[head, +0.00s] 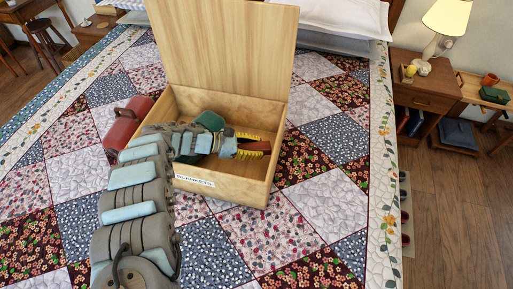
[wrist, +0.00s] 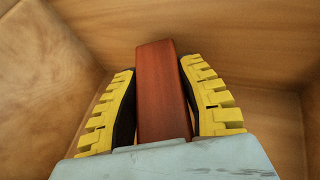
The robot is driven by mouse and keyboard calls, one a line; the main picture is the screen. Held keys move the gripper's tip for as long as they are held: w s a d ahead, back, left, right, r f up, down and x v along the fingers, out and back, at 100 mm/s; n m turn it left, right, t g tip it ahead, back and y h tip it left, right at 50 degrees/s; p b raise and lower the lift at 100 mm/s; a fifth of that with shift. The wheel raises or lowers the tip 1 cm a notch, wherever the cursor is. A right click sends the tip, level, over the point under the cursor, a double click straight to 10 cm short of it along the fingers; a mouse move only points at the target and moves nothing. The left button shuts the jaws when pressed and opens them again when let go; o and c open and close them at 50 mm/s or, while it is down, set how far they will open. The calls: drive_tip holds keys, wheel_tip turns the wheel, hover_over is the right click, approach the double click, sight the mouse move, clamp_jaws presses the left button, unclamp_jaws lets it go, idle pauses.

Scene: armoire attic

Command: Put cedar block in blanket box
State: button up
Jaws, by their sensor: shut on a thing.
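The cedar block (wrist: 162,90) is a reddish-brown bar. It sits between the yellow-padded fingers of my gripper (wrist: 165,95) in the wrist view, and both fingers are shut on it. The blanket box (head: 222,188) is pale wood with its lid up and a "BLANKETS" label on its front. In the head view my gripper (head: 250,146) is over the box's open interior, with the block's reddish end (head: 262,146) showing at the fingers. The wrist view shows wooden walls around the block. Whether the block touches the box floor I cannot tell.
The box stands on a patchwork quilt (head: 290,225) on a bed. A red cylindrical case (head: 125,127) lies left of the box. A green object (head: 210,121) is by my wrist, partly hidden. The raised lid (head: 225,50) stands behind the opening. A nightstand (head: 430,85) with a lamp is at right.

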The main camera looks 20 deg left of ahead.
drive_tip(key=shift+f+b, duration=0.3)
drive_tip(key=shift+f, duration=0.45)
drive_tip(key=o, duration=1.1)
drive_tip(key=shift+a+r, duration=0.1)
drive_tip(key=shift+r+p, duration=0.35)
drive_tip(key=shift+r, duration=0.3)
drive_tip(key=b+v, duration=0.1)
drive_tip(key=v, duration=1)
drive_tip(key=shift+s+a+r, duration=0.1)
drive_tip(key=shift+s+a, duration=0.15)
drive_tip(key=shift+a, duration=0.1)
